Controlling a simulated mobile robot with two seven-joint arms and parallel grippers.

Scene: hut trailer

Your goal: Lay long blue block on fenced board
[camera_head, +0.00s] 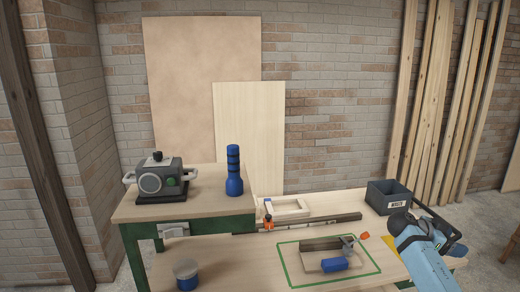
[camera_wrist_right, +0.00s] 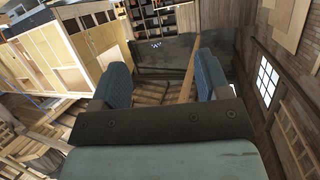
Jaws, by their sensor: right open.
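A blue rounded block (camera_head: 335,263) lies at the front of a brown board with a raised back edge (camera_head: 312,264), inside a green outline on the bench. A pale wooden board with raised edges (camera_head: 292,205) lies farther back. A small blue piece (camera_head: 267,201) shows at its left end. I cannot tell for sure which of these is the long blue block or the fenced board. My right gripper (camera_head: 430,226) is to the right of them, beside a dark bin. In the right wrist view its jaws (camera_wrist_right: 162,82) are apart and empty. My left gripper is not in view.
The dark bin (camera_head: 388,197) stands at the bench's back right. A grey machine (camera_head: 160,180) and a dark blue bottle (camera_head: 234,171) stand on the raised left bench. A blue-banded jar (camera_head: 186,274), an orange-topped item (camera_head: 268,223) and a long dark bar (camera_head: 320,221) occupy the lower bench.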

